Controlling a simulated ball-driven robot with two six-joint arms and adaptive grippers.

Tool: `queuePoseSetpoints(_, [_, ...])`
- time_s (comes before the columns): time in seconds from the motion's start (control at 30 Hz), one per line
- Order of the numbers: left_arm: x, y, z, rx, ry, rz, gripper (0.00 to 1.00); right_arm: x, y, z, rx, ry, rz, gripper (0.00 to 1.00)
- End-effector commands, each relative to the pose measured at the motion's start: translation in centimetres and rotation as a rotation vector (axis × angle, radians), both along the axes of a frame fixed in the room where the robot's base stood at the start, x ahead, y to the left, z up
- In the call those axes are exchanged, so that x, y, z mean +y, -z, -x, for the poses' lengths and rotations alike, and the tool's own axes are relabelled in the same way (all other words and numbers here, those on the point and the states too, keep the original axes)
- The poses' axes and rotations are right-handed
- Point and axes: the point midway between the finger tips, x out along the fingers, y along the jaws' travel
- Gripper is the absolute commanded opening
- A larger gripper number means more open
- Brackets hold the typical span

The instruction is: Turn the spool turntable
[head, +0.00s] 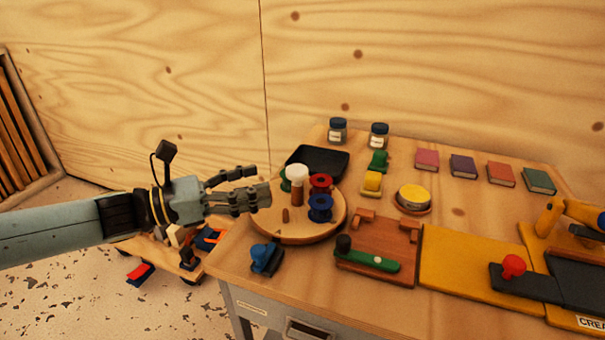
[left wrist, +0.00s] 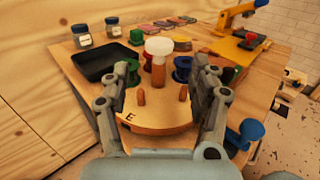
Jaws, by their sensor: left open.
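The spool turntable (head: 268,227) is a round wooden disc on the near left of the table. A wooden post with a white top (head: 298,186) stands on it, with a green spool (head: 285,183), a red spool (head: 321,184) and a blue spool (head: 320,209) around it. A short wooden peg (head: 285,215) stands near its front. My left gripper (head: 262,187) is open at the disc's left side. In the left wrist view its fingers (left wrist: 160,78) spread either side of the post and pegs, with an "E" on the disc (left wrist: 160,122). Finger contact is unclear. My right gripper is out of view.
A black tray (head: 318,161) lies behind the turntable. A blue dispenser (head: 266,258) stands in front, and a wooden jig with a green bar (head: 370,260) stands to the front right. A yellow round tin (head: 413,196) and several coloured books lie farther right. Two jars (head: 338,130) stand at the back.

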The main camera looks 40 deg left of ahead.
Motion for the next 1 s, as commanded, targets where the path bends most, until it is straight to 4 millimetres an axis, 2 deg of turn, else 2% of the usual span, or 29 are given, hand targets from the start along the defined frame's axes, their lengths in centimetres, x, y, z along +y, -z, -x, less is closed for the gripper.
queuePoseSetpoints(0.2, [-2.3,0.0,-3.9,-0.004,-0.004,0.005,0.62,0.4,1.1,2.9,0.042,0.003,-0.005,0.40])
queuePoseSetpoints(0.43, [-4.1,-0.1,-6.9,0.000,-0.005,0.005,0.62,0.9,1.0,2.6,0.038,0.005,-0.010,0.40])
queuePoseSetpoints(0.63, [-4.6,0.0,-7.7,0.002,-0.004,0.003,0.62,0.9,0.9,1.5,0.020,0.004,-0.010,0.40])
queuePoseSetpoints(0.83, [-4.6,0.0,-7.7,0.003,-0.004,0.003,0.62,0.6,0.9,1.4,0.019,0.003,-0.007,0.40])
queuePoseSetpoints(1.0, [-4.6,0.1,-7.7,0.003,-0.004,0.003,0.41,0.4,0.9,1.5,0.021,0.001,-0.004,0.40])
